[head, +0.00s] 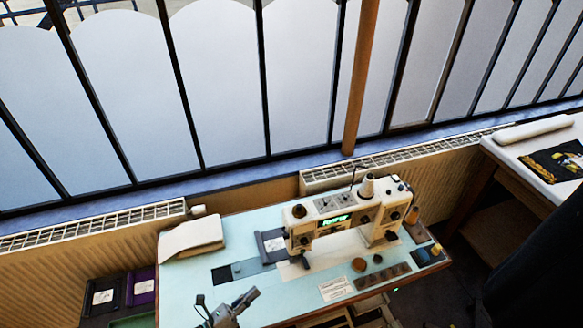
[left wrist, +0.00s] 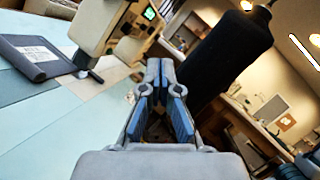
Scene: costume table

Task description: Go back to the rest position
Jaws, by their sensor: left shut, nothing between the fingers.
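My left gripper (head: 250,294) is low in the head view, over the front left part of the pale blue sewing table (head: 190,285). In the left wrist view its blue-padded fingers (left wrist: 160,78) are together at the tips, with nothing held between them. The white sewing machine (head: 345,215) stands on the table, to the right of and beyond the gripper. It also shows at the top of the left wrist view (left wrist: 108,22). The gripper looks apart from the machine. My right gripper is in neither view.
Folded white cloth (head: 192,238) lies at the table's back left. A dark grey folded item (head: 271,245) lies beside the machine; small round items and a label card (head: 336,288) lie in front. A black form (left wrist: 230,50) stands close beyond the fingers. Radiators and windows line the back.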

